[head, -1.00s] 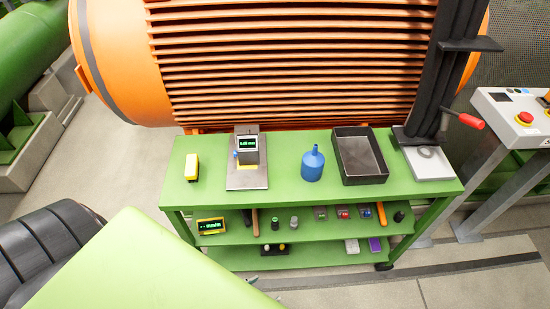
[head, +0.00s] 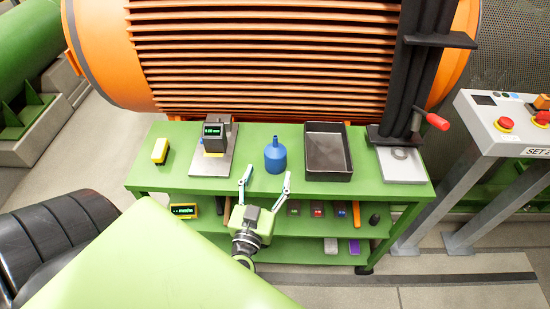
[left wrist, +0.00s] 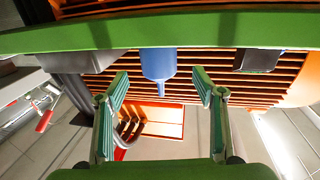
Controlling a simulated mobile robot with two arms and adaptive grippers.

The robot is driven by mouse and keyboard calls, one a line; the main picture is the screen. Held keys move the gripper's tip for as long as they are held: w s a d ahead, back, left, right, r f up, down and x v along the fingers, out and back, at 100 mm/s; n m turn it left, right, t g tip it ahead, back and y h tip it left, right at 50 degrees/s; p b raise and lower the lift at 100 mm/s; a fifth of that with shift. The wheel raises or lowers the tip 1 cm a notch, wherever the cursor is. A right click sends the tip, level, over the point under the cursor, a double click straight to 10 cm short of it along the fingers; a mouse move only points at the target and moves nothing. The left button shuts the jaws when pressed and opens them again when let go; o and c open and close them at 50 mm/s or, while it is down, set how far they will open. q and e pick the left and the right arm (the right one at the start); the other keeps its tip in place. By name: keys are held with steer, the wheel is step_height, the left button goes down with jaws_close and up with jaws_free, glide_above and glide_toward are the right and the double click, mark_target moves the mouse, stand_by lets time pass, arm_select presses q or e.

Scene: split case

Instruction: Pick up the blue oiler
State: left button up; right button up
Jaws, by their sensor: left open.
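The blue oiler (head: 275,157) stands upright on the green bench top (head: 225,184), near its middle, with its narrow spout pointing up. My left gripper (head: 267,172) is open and empty at the bench's front edge, in front of the oiler. Its two fingers point toward the oiler, one to each side in the picture, and do not appear to touch it. The left wrist view is upside down: the oiler (left wrist: 158,64) shows between and beyond the open fingertips (left wrist: 160,80). The bench edge hides part of it there. My right gripper is not in view.
A black tray (head: 306,174) stands just right of the oiler. A device with a green display (head: 215,131) stands on a metal plate to the left, beside a yellow block (head: 160,150). A grey plate (head: 410,172) lies far right. Lower shelves hold small items.

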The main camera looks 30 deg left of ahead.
mark_target(275, 154)
arm_select(q)
steer(key=shift+x, duration=1.75)
steer(key=x, duration=0.1)
steer(key=b+x, duration=0.1)
steer(key=x, duration=0.1)
steer(key=shift+w+r+b, duration=0.3)
steer(key=shift+r, duration=0.05)
steer(key=shift+w+a, duration=0.15)
steer(key=shift+w, duration=0.35)
steer(key=shift+r, duration=0.1)
steer(key=c, duration=1.3)
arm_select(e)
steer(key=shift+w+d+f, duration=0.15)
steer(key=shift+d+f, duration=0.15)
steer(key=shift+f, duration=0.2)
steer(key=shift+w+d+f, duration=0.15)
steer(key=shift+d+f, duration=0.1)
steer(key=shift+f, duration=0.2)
